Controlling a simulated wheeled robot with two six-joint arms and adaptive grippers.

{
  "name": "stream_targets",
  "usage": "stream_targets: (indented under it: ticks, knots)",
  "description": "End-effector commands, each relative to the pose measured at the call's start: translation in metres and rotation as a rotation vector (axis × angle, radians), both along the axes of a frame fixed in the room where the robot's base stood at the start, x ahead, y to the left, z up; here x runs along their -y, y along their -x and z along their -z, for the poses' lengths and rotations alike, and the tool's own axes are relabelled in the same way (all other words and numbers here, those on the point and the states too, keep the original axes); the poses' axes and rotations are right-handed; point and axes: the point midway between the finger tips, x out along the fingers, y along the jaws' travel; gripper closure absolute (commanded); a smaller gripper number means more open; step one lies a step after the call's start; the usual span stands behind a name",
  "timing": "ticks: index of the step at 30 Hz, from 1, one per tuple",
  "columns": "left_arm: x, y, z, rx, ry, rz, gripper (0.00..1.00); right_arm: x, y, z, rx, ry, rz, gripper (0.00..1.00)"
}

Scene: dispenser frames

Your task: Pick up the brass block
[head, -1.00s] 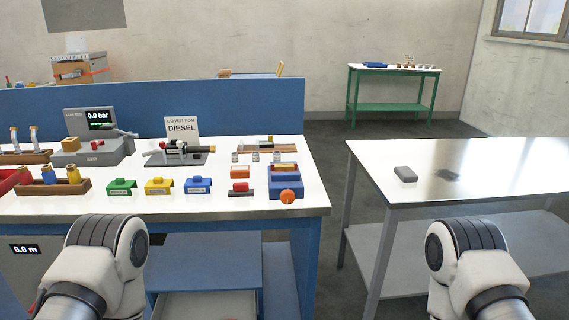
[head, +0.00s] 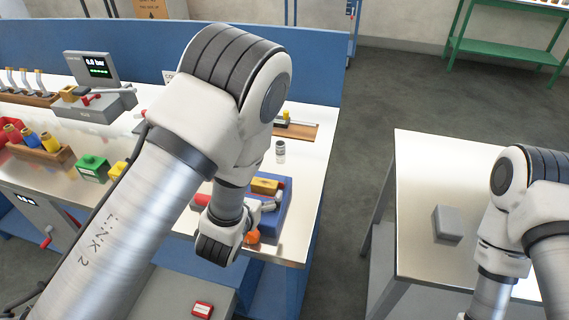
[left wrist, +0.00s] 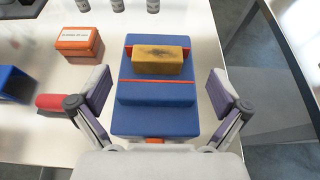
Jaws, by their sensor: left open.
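The brass block (left wrist: 161,58) lies across the top of a blue stand (left wrist: 155,122), between red strips, in the left wrist view. In the head view the brass block (head: 267,186) shows just beyond my left gripper (head: 268,203), on the same blue stand. My left gripper is open and empty; in the left wrist view its fingers (left wrist: 160,92) stand wide apart on either side of the stand, nearer to me than the block. My right arm is at the right of the head view, its gripper out of view.
An orange box (left wrist: 79,43) and a red cylinder (left wrist: 58,102) lie left of the blue stand, the cylinder near the left finger. Small jars stand behind. A grey block (head: 448,224) lies on the right-hand table (head: 416,180). Floor separates the tables.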

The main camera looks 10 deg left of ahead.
Motion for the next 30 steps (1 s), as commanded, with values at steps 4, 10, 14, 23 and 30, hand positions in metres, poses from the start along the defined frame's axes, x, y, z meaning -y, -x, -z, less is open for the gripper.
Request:
stream_targets:
  ticks: [4, 10, 14, 23, 30]
  knots:
    - [0.0, -0.018, 0.01, 0.001, -0.003, 0.0, 0.0, 0.0, 0.001, 0.004, -0.002, 0.0, -0.001, 0.63]
    - [0.002, -0.046, 0.026, 0.0, -0.001, -0.001, 0.0, 0.0, 0.001, 0.005, -0.002, 0.0, -0.001, 0.63]
    - [0.003, -0.064, 0.034, -0.001, -0.001, -0.001, 0.0, 0.0, 0.0, 0.008, -0.001, 0.0, 0.0, 0.63]
    - [0.003, -0.067, 0.035, -0.003, -0.002, 0.0, 0.21, 0.0, 0.0, 0.008, -0.001, 0.0, 0.0, 0.63]
    - [0.003, -0.067, 0.034, -0.001, -0.002, 0.0, 0.79, 0.0, 0.0, 0.007, -0.001, 0.0, 0.0, 0.63]
